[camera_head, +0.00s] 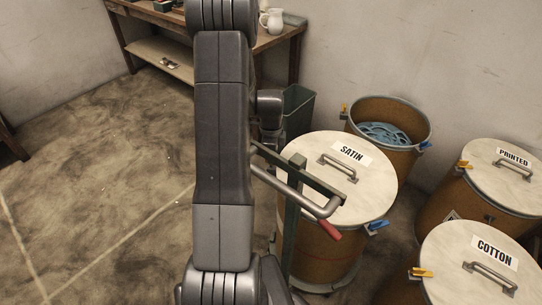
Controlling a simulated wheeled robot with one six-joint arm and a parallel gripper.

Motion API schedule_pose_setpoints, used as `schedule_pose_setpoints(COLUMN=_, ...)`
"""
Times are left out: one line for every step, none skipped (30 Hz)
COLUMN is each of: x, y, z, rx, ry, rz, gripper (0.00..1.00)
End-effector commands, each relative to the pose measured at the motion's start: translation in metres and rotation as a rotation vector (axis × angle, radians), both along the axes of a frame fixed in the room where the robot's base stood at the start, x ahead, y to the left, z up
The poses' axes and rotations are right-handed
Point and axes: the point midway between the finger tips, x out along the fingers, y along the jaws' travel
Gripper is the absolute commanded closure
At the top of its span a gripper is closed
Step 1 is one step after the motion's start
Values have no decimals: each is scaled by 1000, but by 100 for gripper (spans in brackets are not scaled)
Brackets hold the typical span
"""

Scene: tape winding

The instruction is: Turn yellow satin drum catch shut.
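The satin drum (316,246) is a brown drum with a pale round lid (313,151), a grey lid handle and a SATIN label (352,152). The lid sits on the drum. A blue catch (377,227) shows at the right of its rim. I see no yellow catch on this drum; the left side of its rim is partly hidden behind my arm and a green post with a bar. My arm runs upright through the picture left of the drum. Part of my arm shows behind it, near the drum's far left, but the gripper fingers are hidden.
A grey bar with a red grip (330,230) crosses before the satin drum. An open drum (394,107) with blue material stands behind. The printed drum (456,209) and cotton drum (398,290) stand right. A wooden bench (284,36) is behind; left floor is clear.

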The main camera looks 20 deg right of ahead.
Motion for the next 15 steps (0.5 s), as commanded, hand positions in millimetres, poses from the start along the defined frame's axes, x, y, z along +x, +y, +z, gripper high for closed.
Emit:
schedule_pose_setpoints(x=1, y=0, z=0, rx=-1, ry=-2, rz=-13, gripper=100)
schedule_pose_setpoints(x=1, y=0, z=0, rx=-1, ry=-2, rz=-20, gripper=100)
schedule_pose_setpoints(x=1, y=0, z=0, rx=-1, ry=-2, rz=-27, gripper=100)
schedule_pose_setpoints(x=1, y=0, z=0, rx=-1, ry=-2, rz=-32, gripper=100)
schedule_pose_setpoints(x=1, y=0, z=0, rx=-1, ry=-2, rz=-36, gripper=100)
schedule_pose_setpoints(x=1, y=0, z=1, rx=-1, ry=-2, rz=-41, gripper=100)
schedule_pose_setpoints(x=1, y=0, z=1, rx=-1, ry=-2, rz=-43, gripper=100)
schedule_pose_setpoints(x=1, y=0, z=1, rx=-1, ry=-2, rz=-45, gripper=100)
schedule_pose_setpoints(x=1, y=0, z=1, rx=-1, ry=-2, rz=-47, gripper=100)
schedule_pose_setpoints(x=1, y=0, z=1, rx=-1, ry=-2, rz=-47, gripper=100)
schedule_pose_setpoints(x=1, y=0, z=1, rx=-1, ry=-2, rz=-48, gripper=100)
schedule_pose_setpoints(x=1, y=0, z=1, rx=-1, ry=-2, rz=-48, gripper=100)
schedule_pose_setpoints(x=1, y=0, z=1, rx=-1, ry=-2, rz=-48, gripper=100)
schedule_pose_setpoints(x=1, y=0, z=1, rx=-1, ry=-2, rz=-48, gripper=100)
schedule_pose_setpoints(x=1, y=0, z=1, rx=-1, ry=-2, rz=-48, gripper=100)
